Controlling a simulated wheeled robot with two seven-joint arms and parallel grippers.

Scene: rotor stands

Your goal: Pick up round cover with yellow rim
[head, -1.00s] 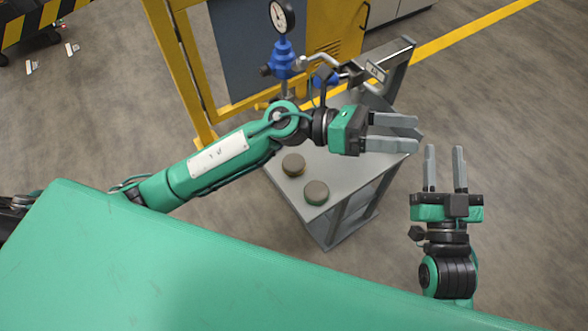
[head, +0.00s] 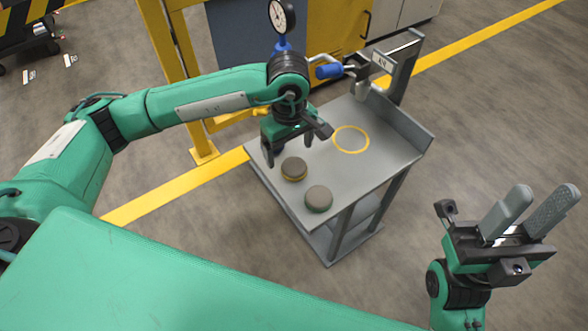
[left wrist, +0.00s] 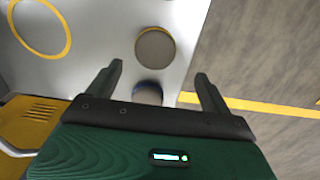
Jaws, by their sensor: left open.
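The round cover with a yellow rim (head: 294,169) lies on the grey cart top (head: 378,172), with a brown-grey face. My left gripper (head: 288,152) is open and points down just behind and above it, apart from it. A second round cover with a greenish rim (head: 318,198) lies nearer the cart's front corner. My right gripper (head: 545,198) is open and empty, off to the right of the cart.
A yellow ring (head: 351,139) is marked on the cart top, right of the left gripper. A blue-handled fitting (head: 330,71) and a dial gauge (head: 282,16) stand at the back. A yellow frame (head: 172,75) rises behind the left arm.

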